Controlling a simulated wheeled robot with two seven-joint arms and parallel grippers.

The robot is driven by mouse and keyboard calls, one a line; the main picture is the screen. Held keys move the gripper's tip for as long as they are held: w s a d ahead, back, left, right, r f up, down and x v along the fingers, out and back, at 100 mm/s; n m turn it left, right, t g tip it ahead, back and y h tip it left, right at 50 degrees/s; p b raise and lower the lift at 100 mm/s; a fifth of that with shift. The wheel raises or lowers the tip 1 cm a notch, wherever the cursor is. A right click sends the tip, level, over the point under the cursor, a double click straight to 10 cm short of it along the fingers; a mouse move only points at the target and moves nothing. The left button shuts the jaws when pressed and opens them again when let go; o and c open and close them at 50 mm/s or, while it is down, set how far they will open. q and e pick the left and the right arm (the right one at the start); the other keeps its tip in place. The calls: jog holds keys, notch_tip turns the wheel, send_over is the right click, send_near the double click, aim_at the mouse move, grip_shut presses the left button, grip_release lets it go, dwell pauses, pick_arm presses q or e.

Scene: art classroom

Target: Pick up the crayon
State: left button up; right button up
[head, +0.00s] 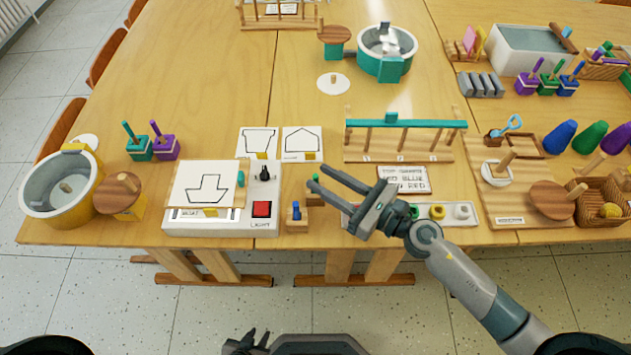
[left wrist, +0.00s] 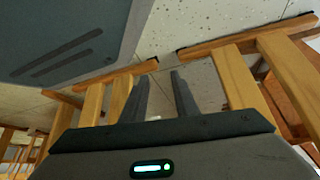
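No thing is plainly marked as the crayon. A short blue stick (head: 296,209) stands upright in a small wooden block near the table's front edge and may be it; I cannot be sure. My left gripper (head: 257,337) is low at the bottom of the head view, in front of the table and away from the stick. In the left wrist view its two fingers (left wrist: 161,82) are apart and empty.
A white light box (head: 235,224) with a red button stands left of the blue stick. A wooden rack with a teal bar (head: 405,124) is behind my right gripper. The table's back left is clear.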

pick_arm(q)
jog(key=shift+s+a+f+g, duration=0.15)
jog(key=shift+s, duration=0.2)
jog(key=shift+s+a+f+g, duration=0.15)
jog(key=shift+s, duration=0.2)
pick_arm(e)
jog(key=shift+w+a, duration=0.35)
jog(key=shift+a, duration=0.15)
jog(key=shift+a, duration=0.1)
